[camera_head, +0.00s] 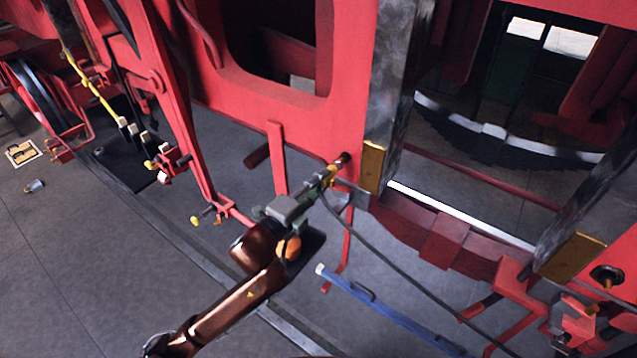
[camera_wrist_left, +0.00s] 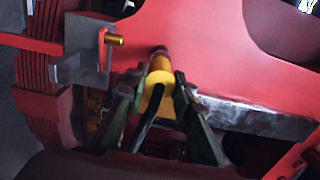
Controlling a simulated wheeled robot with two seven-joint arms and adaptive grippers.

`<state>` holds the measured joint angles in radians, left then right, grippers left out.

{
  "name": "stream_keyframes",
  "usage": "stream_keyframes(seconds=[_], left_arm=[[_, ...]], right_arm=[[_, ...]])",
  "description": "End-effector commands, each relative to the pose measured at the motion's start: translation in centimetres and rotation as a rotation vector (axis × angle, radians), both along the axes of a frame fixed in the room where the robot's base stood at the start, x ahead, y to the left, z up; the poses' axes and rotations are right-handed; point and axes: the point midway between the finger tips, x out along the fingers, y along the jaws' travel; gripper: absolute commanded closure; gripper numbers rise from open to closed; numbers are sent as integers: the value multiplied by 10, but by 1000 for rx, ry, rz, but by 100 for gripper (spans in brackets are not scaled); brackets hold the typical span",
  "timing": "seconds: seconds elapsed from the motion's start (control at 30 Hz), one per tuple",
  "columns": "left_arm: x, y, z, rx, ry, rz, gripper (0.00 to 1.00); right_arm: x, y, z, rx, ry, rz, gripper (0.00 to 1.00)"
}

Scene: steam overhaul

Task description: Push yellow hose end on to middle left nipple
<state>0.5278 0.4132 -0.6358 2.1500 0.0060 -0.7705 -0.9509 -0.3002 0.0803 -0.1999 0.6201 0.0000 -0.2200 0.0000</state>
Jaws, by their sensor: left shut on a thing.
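My left gripper (camera_head: 328,178) is shut on the yellow hose end (camera_wrist_left: 159,82), in front of the red frame. The hose end also shows in the head view as a small yellow piece (camera_head: 331,171) between the fingers. A black hose (camera_head: 395,265) hangs from it toward the lower right. A dark nipple (camera_wrist_left: 158,52) on the red frame lies straight beyond the hose end in the left wrist view. The two look lined up and touching or nearly so; how far one is over the other is hidden. My right gripper is not in view.
A brass pin (camera_wrist_left: 114,40) sticks out left of the nipple in the left wrist view. A brass plate (camera_head: 373,167) is on the grey post right of my gripper. A blue bar (camera_head: 390,316) with a white end lies below.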

Motion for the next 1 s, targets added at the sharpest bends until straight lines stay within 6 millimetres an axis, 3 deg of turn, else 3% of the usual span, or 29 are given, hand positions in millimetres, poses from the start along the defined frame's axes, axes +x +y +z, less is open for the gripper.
stream_keyframes(seconds=[0.73, 0.77, 1.0], left_arm=[[17, -13, 2, -2, -2, -1, 100], [17, -13, 2, -2, -2, -1, 75], [17, -12, 1, -1, -1, 0, 58]], right_arm=[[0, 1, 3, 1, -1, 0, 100], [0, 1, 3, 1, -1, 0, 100], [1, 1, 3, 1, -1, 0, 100]])
